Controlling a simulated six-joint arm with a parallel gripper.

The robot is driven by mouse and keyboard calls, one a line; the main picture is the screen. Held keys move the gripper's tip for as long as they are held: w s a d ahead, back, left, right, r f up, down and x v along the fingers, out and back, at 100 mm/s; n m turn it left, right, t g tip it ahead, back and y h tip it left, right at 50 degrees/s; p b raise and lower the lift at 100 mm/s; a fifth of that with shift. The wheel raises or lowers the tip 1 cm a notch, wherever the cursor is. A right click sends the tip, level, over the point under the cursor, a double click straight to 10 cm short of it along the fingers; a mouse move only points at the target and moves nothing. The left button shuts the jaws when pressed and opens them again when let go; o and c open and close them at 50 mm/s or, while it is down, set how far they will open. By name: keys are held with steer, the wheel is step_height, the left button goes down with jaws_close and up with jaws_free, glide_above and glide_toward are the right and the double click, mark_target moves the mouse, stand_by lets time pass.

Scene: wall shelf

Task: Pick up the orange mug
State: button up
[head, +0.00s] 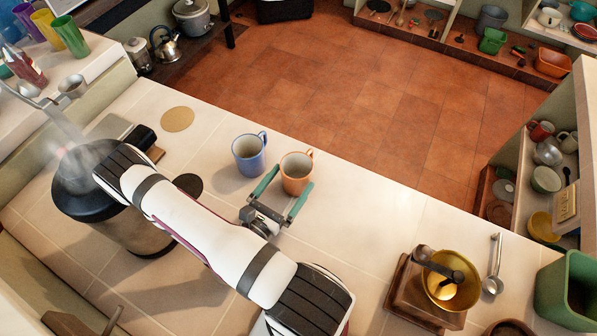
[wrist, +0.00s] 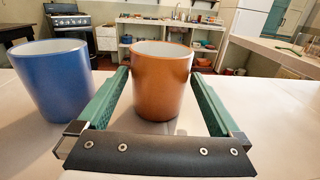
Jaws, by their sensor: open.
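The orange mug (head: 296,174) stands upright on the tiled counter, its handle towards the back right in the head view. It also shows in the wrist view (wrist: 161,85), between the far ends of the two green fingers. My gripper (head: 284,192) is open, with one finger on each side of the mug's near part. I cannot tell whether either finger touches it. In the wrist view, the handle of the orange mug is hidden.
A blue mug (head: 249,155) stands close to the left of the orange mug, near the left finger; it is also in the wrist view (wrist: 54,80). A coffee grinder (head: 418,296) stands at the right. A round tan coaster (head: 178,119) lies further left. The counter's back edge is just behind the mugs.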

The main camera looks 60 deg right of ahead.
mark_target(304, 162)
steer(key=d, duration=0.7)
steer(key=shift+s+d, duration=0.1)
steer(key=shift+s, duration=0.15)
steer(key=c, duration=1.5)
step_height(304, 162, up, 10)
steer(key=shift+r, duration=0.1)
steer(key=w+a+r+n+t+y, duration=0.1)
steer(key=w+r+n+t, duration=0.2)
steer(key=w, duration=0.4)
steer(key=w+r+n+t, duration=0.2)
steer(key=w+t, duration=0.3)
steer(key=w, duration=0.2)
steer(key=w+a+r+n+t+y, duration=0.6)
steer(key=w+a+r+n+t, duration=0.15)
steer(key=w+r, duration=0.2)
steer(key=a+r+n+t+y, duration=0.1)
steer(key=a+r+n+y, duration=0.4)
steer(key=a+y, duration=0.3)
steer(key=a+r+n+t+y, duration=0.2)
steer(key=a+r+n+y, duration=0.2)
steer(key=a+r+y, duration=0.4)
steer(key=a, duration=0.6)
steer(key=shift+w+a+n, duration=0.35)
steer(key=shift+a, duration=0.05)
